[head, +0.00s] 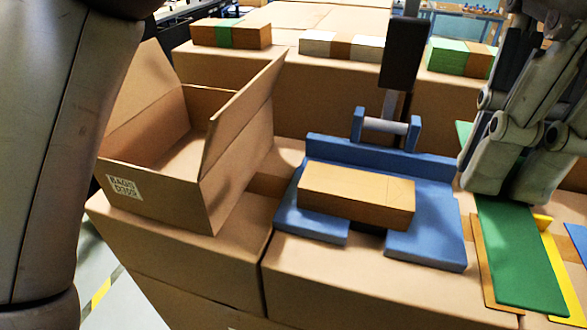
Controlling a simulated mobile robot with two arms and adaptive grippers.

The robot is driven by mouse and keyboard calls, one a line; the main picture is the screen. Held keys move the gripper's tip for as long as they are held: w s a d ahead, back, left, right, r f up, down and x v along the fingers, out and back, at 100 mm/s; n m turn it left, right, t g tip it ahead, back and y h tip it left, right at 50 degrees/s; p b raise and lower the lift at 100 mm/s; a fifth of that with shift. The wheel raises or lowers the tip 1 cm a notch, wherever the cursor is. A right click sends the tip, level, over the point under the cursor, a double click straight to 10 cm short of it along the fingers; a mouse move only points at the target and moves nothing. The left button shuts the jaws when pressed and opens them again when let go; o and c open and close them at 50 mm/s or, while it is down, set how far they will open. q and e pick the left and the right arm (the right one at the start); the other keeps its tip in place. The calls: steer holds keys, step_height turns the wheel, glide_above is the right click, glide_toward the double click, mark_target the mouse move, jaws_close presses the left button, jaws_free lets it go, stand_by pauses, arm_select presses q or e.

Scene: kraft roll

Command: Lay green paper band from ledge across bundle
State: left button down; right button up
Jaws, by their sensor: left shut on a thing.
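The green paper band (520,262) lies flat and long on the ledge at the right, over a tan strip. The bundle (350,195) is a flat brown block lying in the blue cradle (425,232), left of the band. No band shows across the bundle.
An open cardboard box (165,205) stands left of the cradle. A small roller (385,126) and dark post (403,55) rise behind it. Yellow (562,265) and blue (577,240) bands lie right of the green one. Banded bundles (230,35) sit on boxes behind.

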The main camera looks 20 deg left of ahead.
arm_select(q)
steer(key=shift+w+a, duration=0.4)
steer(key=shift+a, duration=0.25)
steer(key=w+a+f+p, duration=0.2)
steer(key=w+a+f, duration=0.1)
steer(key=w, duration=0.4)
steer(key=p, duration=0.2)
glide_above(376, 187)
steer(key=s, duration=0.1)
step_height(376, 187, down, 5)
steer(key=shift+d+f, duration=0.15)
steer(key=shift+w+f, duration=0.15)
steer(key=shift+f, duration=0.05)
steer(key=f, duration=0.3)
steer(key=shift+w+a, duration=0.2)
steer(key=shift+w, duration=0.1)
steer(key=shift+f, duration=0.55)
arm_select(e)
steer(key=r, duration=0.4)
steer(key=shift+d, duration=0.3)
steer(key=shift+f, duration=0.1)
